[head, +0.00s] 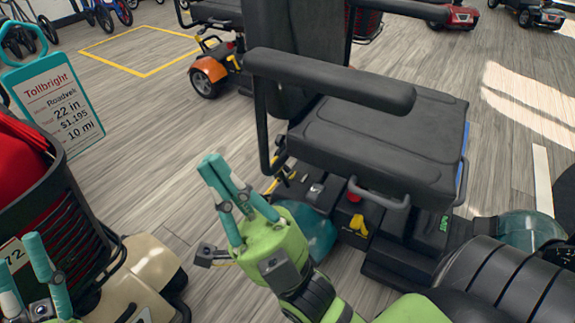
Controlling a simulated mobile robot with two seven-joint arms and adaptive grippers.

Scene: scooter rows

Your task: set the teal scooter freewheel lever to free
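The teal scooter stands at centre right, with a black seat, grey armrest and teal body panels (319,238) partly behind my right gripper. Below the seat are a small yellow lever-like part (358,226) and a red part (353,191); which is the freewheel lever, and its setting, I cannot tell. A small green marking (444,222) shows to their right. My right gripper (211,162), green with teal fingers, is left of the scooter, apart from the yellow part; its fingertips are together and hold nothing visible. My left gripper (20,265) is at the lower left with its fingers apart.
A cream and red scooter with a black basket (75,235) and a Tollbright price sign (58,103) stand at the left. An orange scooter (209,72) stands behind. Open wood floor (150,110) lies between, with a yellow floor outline (115,67).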

